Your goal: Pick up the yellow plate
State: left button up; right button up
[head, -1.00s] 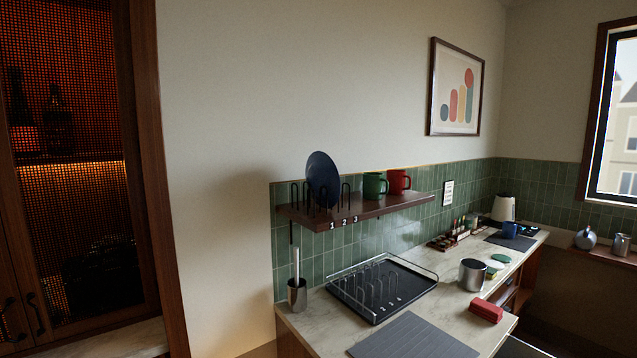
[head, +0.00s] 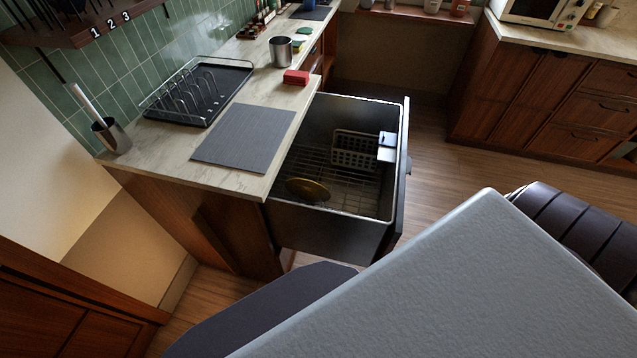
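The yellow plate (head: 308,189) is in the open dishwasher drawer (head: 334,224) under the counter, in the head view. It leans in the wire rack near the drawer's near left corner, and its lower part is partly hidden by the rack. Neither of my grippers shows in the head view, so I cannot see what they hold. Large parts of my own body fill the bottom and lower right of the picture.
A grey cutlery basket (head: 355,150) sits at the drawer's right side. On the marble counter are a black dish rack (head: 200,92), a grey mat (head: 243,137), red sponges (head: 296,77) and a metal canister (head: 281,51). Open wood floor (head: 450,165) lies right of the drawer.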

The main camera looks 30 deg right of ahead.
aim_at(308, 190)
jog(key=z, duration=0.9)
jog(key=k+l, duration=0.1)
jog(key=l, duration=0.8)
jog(key=k+l, duration=0.15)
jog(key=l, duration=0.25)
jog(key=l+u, duration=0.1)
jog(key=l, duration=0.35)
jog(key=k+l, duration=0.15)
jog(key=l, duration=0.3)
